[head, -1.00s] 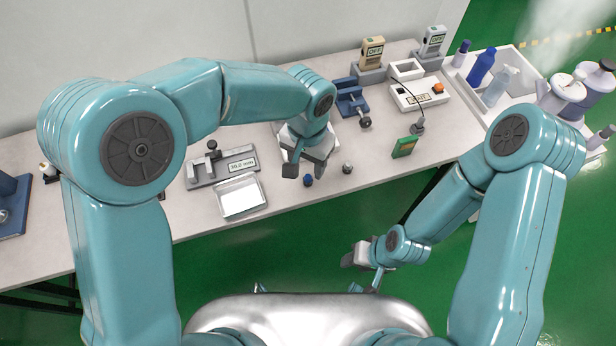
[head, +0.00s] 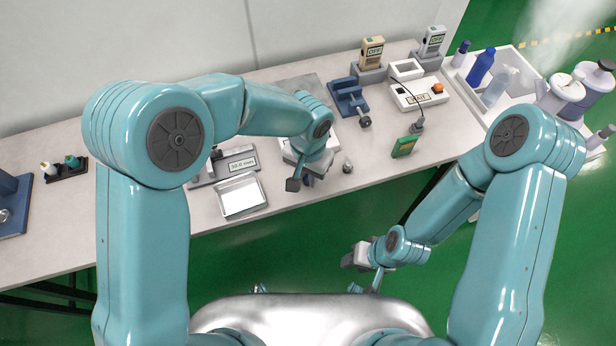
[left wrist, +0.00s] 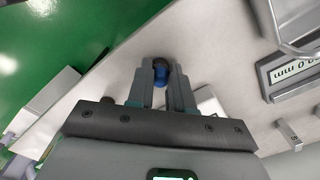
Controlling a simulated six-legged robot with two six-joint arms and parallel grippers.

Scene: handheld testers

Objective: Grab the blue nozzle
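The blue nozzle (head: 308,180) stands on the table near its front edge, partly hidden by my left gripper (head: 304,178). In the left wrist view the blue nozzle (left wrist: 160,73) is between the two grey fingertips of my left gripper (left wrist: 161,80), with its dark end showing. The fingers are open, one on each side of it; whether either touches it is hard to tell. My right gripper (head: 357,256) hangs low in front of the table, over the green floor, away from the nozzle; its finger opening is not clear.
A small grey nozzle (head: 347,166) stands just right of the blue one. A shallow metal tray (head: 240,213) and a gauge reading 30.0 mm (head: 240,166) lie to the left. A blue vise (head: 350,98) and a green card-like device (head: 404,147) are to the right.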

